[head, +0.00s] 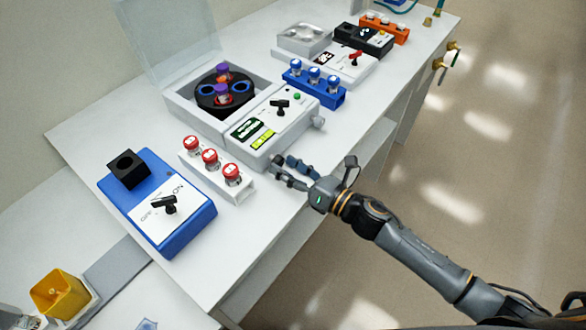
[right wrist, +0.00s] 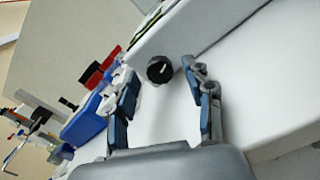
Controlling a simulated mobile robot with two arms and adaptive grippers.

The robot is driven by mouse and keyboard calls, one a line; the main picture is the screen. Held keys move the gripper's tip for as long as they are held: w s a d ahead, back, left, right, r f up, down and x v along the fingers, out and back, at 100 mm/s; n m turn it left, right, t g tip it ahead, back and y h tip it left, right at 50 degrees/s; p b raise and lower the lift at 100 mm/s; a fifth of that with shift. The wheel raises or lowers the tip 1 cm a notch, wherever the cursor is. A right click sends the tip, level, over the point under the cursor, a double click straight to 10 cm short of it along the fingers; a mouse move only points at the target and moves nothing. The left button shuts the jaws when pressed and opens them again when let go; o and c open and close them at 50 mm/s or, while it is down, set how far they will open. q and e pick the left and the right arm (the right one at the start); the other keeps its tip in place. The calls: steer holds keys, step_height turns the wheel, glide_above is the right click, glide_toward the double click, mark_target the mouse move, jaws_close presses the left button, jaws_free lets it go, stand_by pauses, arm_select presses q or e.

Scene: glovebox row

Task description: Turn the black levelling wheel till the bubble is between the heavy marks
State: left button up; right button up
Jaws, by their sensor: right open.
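The black levelling wheel (right wrist: 160,70), a round knob with a white mark, sits on a pale face of the machine in the right wrist view. I cannot make it out in the head view. My right gripper (head: 284,172) is open beside the front of the white machine (head: 231,159) with the open clear lid. In the right wrist view its fingers (right wrist: 164,92) are spread and the wheel shows beyond them, in the gap, apparently untouched. A yellow-green level vial (head: 263,139) lies on the machine's panel; its bubble and marks are too small to read. My left gripper is not in view.
A white rack of red-capped tubes (head: 238,191) stands close left of my right gripper, with a blue switch box (head: 190,222) beyond it. A blue rack (head: 325,96) stands past the machine. The bench's front edge is near; open floor lies to the right.

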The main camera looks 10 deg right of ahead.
steer(key=v, duration=1.2)
